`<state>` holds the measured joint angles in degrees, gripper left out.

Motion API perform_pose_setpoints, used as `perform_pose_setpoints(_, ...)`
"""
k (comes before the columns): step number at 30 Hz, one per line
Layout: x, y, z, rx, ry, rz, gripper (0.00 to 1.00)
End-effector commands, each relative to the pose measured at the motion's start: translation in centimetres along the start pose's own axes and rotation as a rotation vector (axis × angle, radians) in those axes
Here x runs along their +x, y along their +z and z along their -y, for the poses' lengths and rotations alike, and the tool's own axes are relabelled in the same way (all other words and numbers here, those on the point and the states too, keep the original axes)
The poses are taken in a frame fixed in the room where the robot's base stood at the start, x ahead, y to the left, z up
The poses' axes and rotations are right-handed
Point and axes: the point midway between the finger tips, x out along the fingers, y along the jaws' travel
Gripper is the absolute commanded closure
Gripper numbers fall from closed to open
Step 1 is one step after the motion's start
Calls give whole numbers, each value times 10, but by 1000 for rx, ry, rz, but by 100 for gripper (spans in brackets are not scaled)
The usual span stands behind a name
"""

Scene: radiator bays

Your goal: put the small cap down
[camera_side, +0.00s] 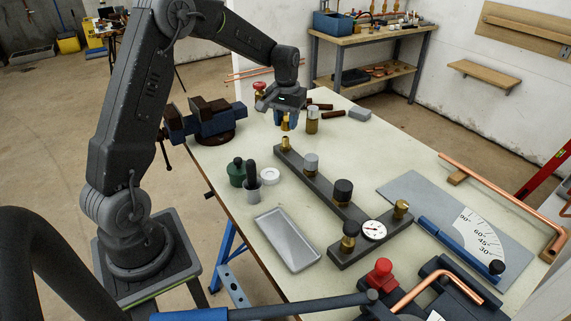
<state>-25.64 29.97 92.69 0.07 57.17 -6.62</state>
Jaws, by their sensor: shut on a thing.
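My gripper (285,117) is over the far part of the bench, pointing down, with its jaws shut on a small brass-coloured piece (285,123). This piece appears to be the small cap; the jaws hide much of it. It is above and just beyond the far end of a dark grey manifold bar (328,198). A bare brass fitting (284,144) stands at that far end. A grey cap (311,160) and a larger black cap (343,189) sit along the bar. An empty grey tray (287,239) lies left of the bar.
A green bottle (237,173), a grey cup (252,187) and a white ring (269,175) stand left of the bar. A gauge (374,230) stands on the bar's near crosspiece.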

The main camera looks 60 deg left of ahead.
Motion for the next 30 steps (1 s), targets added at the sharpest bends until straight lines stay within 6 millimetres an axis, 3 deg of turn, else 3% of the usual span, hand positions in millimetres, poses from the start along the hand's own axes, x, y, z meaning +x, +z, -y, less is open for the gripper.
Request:
perform_pose_setpoints(5, -6, 37, -39, 67, 1, -1, 97)
perform_pose_setpoints(12, -12, 140, -103, 217, 2, -1, 97)
perform_pose_setpoints(19, -9, 230, -124, 334, 2, -2, 97)
perform_pose_setpoints(24, -6, 264, -125, 377, 3, -1, 97)
perform_pose_setpoints(30, 22, 272, -124, 386, -2, 6, 97)
